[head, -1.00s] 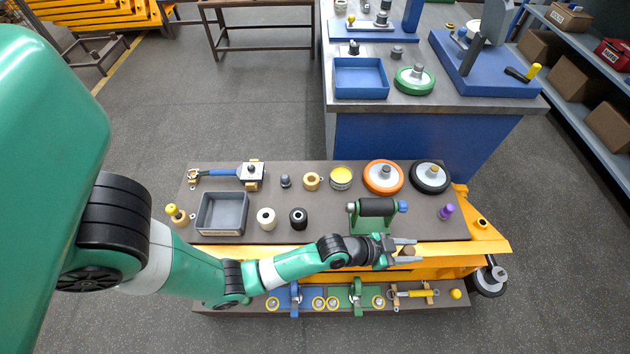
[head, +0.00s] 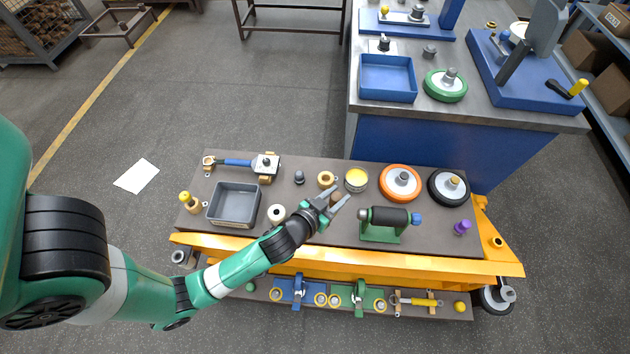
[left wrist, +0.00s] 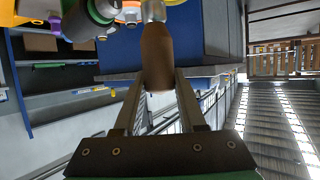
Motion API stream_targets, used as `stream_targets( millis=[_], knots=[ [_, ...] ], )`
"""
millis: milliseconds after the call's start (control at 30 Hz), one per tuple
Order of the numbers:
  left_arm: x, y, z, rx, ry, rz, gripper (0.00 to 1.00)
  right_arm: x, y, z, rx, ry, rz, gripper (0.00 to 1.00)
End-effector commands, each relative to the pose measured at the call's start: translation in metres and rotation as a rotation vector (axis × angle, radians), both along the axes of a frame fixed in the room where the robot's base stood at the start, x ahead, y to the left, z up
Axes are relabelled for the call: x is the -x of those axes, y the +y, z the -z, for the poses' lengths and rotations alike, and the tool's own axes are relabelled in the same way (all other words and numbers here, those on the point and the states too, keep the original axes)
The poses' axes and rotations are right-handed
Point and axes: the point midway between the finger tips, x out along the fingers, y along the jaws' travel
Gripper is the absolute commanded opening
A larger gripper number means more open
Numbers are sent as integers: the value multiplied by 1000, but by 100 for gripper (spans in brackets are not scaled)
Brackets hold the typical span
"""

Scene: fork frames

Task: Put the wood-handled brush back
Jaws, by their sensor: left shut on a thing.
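My left gripper (head: 339,203) is above the cart's top, near the middle. It is shut on the brown wooden handle (head: 336,196) of the brush. In the left wrist view the handle (left wrist: 157,57) sits between the two fingers (left wrist: 158,100), with a grey metal part at its far end. The brush's bristles cannot be made out. My right gripper is not in view.
The cart top (head: 330,230) holds a grey tray (head: 233,204), a blue-handled tool (head: 238,162) on wooden rests, a yellow-topped tin (head: 356,179), a wooden ring (head: 326,179), orange (head: 400,182) and black wheels (head: 449,187), and a black roller on a green stand (head: 390,217).

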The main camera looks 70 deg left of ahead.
Motion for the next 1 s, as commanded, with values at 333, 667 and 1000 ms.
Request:
stream_targets(
  millis=[333,667,1000],
  knots=[
    [43,81,8,-11,-26,-296,0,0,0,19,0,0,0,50],
    [14,112,30,-11,-29,-301,0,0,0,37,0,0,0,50],
    [-41,169,92,-11,-26,-295,0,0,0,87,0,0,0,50]
  ],
)
